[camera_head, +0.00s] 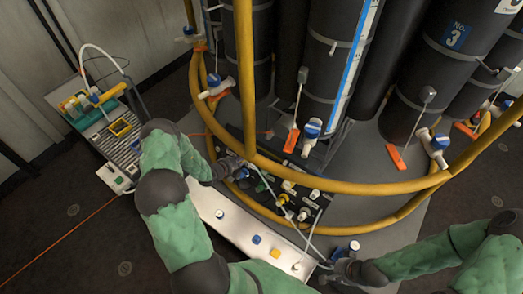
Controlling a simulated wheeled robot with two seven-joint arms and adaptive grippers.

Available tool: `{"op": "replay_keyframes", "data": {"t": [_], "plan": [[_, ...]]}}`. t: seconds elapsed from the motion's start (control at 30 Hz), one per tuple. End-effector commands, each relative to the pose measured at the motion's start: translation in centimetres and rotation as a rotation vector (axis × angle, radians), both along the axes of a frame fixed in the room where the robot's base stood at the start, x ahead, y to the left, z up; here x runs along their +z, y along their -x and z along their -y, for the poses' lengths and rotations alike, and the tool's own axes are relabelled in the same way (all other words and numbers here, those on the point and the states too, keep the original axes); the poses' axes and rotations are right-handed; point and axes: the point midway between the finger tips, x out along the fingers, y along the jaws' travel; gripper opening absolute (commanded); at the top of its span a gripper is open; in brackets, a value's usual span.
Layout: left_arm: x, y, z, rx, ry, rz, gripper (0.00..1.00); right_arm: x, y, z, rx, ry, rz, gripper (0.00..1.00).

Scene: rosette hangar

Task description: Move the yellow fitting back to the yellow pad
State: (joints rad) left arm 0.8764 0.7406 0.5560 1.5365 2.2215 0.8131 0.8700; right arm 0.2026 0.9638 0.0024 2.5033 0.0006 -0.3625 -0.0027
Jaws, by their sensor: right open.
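A small yellow fitting (283,199) appears among several small fittings on the dark panel (262,205) at the middle. My right gripper (328,268) is open at the tray's right end, apart from the yellow fitting.
A yellow rail (350,187) curves across above the panel, with an upright yellow pole (244,80). Tall dark cylinders (340,50) stand behind it. Orange tags (397,158) and blue-white valves (313,128) hang near them. A side bench (110,130) with tools stands at the left.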

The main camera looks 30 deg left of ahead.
Motion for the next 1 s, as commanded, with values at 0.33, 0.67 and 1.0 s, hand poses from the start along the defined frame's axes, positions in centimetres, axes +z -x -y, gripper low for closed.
{"op": "replay_keyframes", "data": {"t": [0.33,0.67,1.0], "plan": [[0.7,1.0,-0.1,0.001,0.001,0.0,0.0,0.9,0.0,0.0,0.0,0.0,0.0,0.51],[1.3,2.0,-0.2,0.0,0.0,0.0,0.0,1.6,0.0,0.0,0.0,0.0,0.0,0.51],[1.9,2.9,-0.2,0.0,0.0,0.0,0.0,2.3,0.0,0.0,0.0,0.0,0.0,0.51]]}}
